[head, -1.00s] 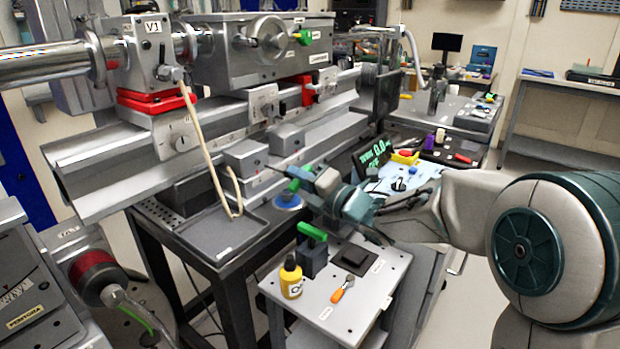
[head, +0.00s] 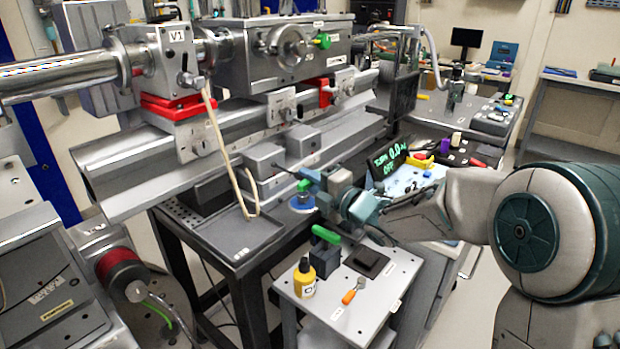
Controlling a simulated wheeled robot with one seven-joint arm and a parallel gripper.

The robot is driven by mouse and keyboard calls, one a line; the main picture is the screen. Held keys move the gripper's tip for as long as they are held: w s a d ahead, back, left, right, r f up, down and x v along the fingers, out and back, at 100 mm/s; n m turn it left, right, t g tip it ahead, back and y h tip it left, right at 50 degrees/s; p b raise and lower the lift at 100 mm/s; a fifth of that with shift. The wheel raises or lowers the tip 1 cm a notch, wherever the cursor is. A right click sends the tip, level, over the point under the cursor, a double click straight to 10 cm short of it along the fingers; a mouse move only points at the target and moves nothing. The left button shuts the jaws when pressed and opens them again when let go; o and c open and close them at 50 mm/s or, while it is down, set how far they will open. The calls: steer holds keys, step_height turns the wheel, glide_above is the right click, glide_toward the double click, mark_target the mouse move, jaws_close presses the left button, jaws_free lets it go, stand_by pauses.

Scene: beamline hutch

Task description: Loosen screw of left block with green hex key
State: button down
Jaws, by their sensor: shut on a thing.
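The left block (head: 264,160) is a grey box on the rail's front ledge, to the left of a similar right block (head: 303,141). My gripper (head: 318,184) is in front of the blocks, to the lower right of the left one. It is shut on the hex key (head: 290,174), whose thin dark shaft points left toward the left block's front. A small green part (head: 303,185) shows by the fingertips. The screw is too small to make out, and I cannot tell whether the key tip touches it.
A small cart (head: 385,318) in front carries a dark holder with a green-topped piece (head: 326,234), a yellow bottle (head: 304,278) and an orange-handled tool (head: 353,291). A beige hose (head: 222,150) hangs left of the left block. A display (head: 391,158) stands behind my gripper.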

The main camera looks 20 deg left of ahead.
steer(key=shift+r+m+p, duration=0.25)
steer(key=shift+m+p, duration=0.75)
steer(key=shift+p, duration=0.2)
steer(key=shift+f+m+p, duration=0.1)
steer(key=shift+m+p, duration=0.5)
steer(key=shift+m, duration=0.1)
steer(key=shift+f, duration=0.15)
steer(key=shift+m, duration=0.3)
steer(key=shift+r+m+h+p, duration=0.3)
steer(key=shift+m+p, duration=0.3)
steer(key=shift+p, duration=0.45)
steer(key=shift+m+g+p, duration=0.4)
steer(key=shift+m+p, duration=0.3)
steer(key=shift+p, duration=0.05)
steer(key=shift+f+m+p, duration=0.3)
steer(key=shift+m+p, duration=0.05)
steer(key=shift+m, duration=0.15)
